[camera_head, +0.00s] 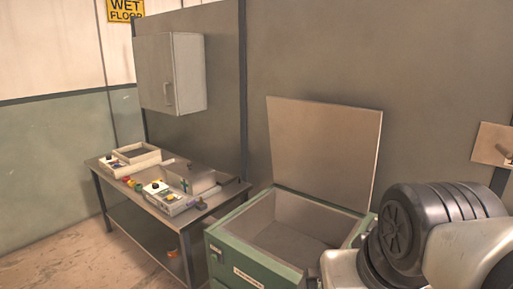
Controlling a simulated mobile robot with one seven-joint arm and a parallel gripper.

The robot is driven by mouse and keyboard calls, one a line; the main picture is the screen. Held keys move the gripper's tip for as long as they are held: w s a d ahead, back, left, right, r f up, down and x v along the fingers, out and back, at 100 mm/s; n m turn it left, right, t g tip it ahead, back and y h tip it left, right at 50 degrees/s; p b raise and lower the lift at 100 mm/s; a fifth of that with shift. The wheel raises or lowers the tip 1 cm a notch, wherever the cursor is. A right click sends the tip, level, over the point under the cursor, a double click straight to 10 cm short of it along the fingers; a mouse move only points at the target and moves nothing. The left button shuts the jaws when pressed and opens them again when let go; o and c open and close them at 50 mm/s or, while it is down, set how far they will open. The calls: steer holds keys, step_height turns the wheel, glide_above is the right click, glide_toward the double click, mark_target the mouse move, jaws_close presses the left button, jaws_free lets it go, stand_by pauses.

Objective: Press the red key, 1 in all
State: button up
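A table (215,205) stands against the wall at left centre. A pale control box (170,199) with a dark knob and small coloured keys sits on its front right part. A second pale box (118,166) with a dark knob lies at its left end. Several small coloured pieces, one of them red (126,179), lie between the two boxes. I cannot tell at this size which spot is the red key. My arm fills the lower right corner; my gripper is not in view.
A green chest (232,258) with an open, empty-looking inside and a raised lid (325,150) stands right of the table. A grey tray (140,155) is at the table's back left. A wall cabinet (170,73) hangs above. Floor (75,260) is clear at lower left.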

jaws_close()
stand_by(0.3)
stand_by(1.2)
